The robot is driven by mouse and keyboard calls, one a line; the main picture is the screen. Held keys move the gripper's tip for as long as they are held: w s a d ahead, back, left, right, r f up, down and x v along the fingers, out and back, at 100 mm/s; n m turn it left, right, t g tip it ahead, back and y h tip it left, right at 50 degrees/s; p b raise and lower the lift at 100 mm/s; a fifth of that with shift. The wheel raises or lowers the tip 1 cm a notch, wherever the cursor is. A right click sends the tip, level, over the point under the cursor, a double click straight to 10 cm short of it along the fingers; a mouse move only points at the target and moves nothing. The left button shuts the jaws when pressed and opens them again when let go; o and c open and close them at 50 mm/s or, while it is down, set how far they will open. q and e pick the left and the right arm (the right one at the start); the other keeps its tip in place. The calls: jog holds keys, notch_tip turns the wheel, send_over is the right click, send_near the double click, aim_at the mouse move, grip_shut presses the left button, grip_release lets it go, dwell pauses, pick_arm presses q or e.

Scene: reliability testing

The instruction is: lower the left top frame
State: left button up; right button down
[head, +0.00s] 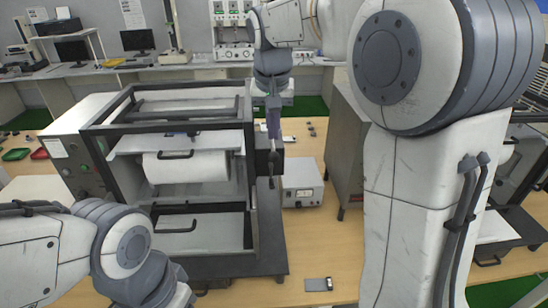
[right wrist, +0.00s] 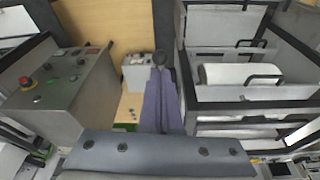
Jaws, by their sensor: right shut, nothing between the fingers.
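The left machine has a dark top frame (head: 108,108) of square bars, standing raised above a white roller (head: 186,167) with a black handle. My right gripper (head: 271,150) points down just right of the frame's right side, apart from the frame's front bar as far as I can see. Its fingers (right wrist: 160,95) are together with nothing held. A dark round knob (right wrist: 159,58) shows at the fingertips in the right wrist view; whether they touch it I cannot tell. My left arm comes in at lower left, and its gripper is out of the picture.
A small white box (head: 302,185) stands on the wooden table right of the machine. A grey cabinet (head: 347,150) is farther right, partly behind my right arm. A control panel with a red button (right wrist: 27,82) shows in the wrist view. A small grey device (head: 318,284) lies in front.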

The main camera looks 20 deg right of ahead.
aim_at(274, 156)
jog(key=shift+b+x, duration=2.3)
jog(key=shift+x, duration=0.95)
jog(key=shift+f, duration=0.1)
notch_tip(274, 156, down, 3)
jog(key=shift+r+b, duration=0.2)
jog(key=shift+b, duration=0.9)
jog(key=shift+r, duration=0.25)
jog(key=shift+s+a+r, duration=0.25)
jog(key=shift+s+a, duration=0.1)
jog(key=shift+s, duration=0.35)
jog(key=shift+s+a+r, duration=0.3)
jog(key=shift+s+a, duration=0.05)
jog(key=shift+s, duration=0.4)
jog(key=shift+w, duration=0.1)
